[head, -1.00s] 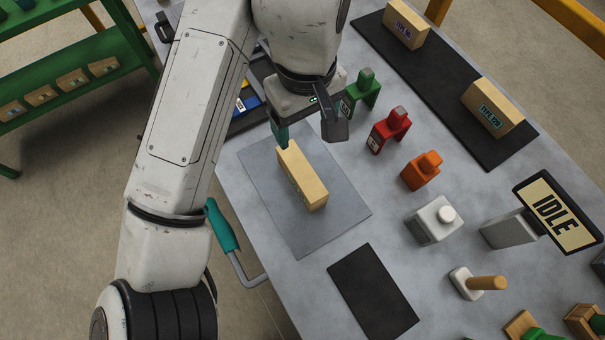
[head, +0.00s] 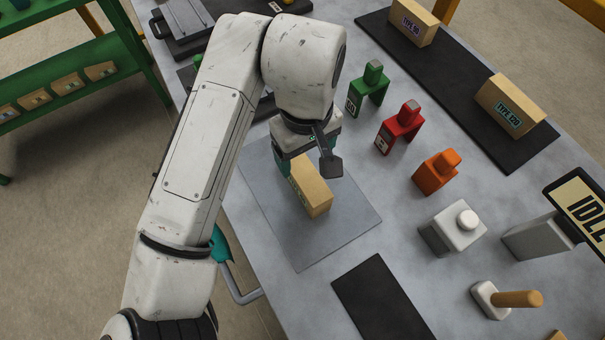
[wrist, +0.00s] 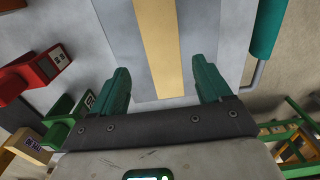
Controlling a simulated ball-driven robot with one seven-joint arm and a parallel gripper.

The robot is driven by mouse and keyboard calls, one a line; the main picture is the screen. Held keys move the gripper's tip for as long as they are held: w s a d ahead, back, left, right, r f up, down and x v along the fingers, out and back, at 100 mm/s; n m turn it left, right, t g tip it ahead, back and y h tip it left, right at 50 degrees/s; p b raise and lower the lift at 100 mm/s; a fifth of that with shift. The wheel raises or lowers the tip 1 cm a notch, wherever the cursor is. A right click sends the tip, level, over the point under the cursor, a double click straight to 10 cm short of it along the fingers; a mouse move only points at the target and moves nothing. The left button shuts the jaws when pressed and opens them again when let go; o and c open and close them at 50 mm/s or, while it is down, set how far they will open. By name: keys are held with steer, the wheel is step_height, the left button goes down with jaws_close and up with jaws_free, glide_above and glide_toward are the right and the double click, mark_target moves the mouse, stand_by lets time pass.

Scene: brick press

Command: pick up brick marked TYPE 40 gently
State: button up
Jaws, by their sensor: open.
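A tan brick (head: 312,191) stands on the grey mat (head: 335,230). Lettering shows on its left side, but I cannot read it. My gripper (head: 297,158) is open at the brick's far end, hiding that end. In the wrist view, the brick (wrist: 160,45) lies between the two green fingers of my gripper (wrist: 162,75), with a gap on each side. I cannot tell how far the fingertips reach down beside it.
Two more tan bricks, one (head: 413,22) and one marked TYPE 120 (head: 509,105), stand on a long dark mat (head: 455,83). Green (head: 369,90), red (head: 400,128) and orange (head: 437,172) blocks stand right of the grey mat. A bare dark mat (head: 380,300) lies in front.

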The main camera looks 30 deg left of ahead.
mark_target(302, 169)
steer(key=shift+s+a+f+p, duration=0.15)
steer(key=shift+f+p, duration=0.15)
steer(key=shift+f, duration=1.35)
steer(key=shift+s+a+f+p, duration=0.1)
steer(key=shift+f+p, duration=0.15)
steer(key=shift+f, duration=1.4)
steer(key=shift+d, duration=0.1)
steer(key=shift+c, duration=0.4)
steer(key=shift+r, duration=0.1)
steer(key=c, duration=0.9)
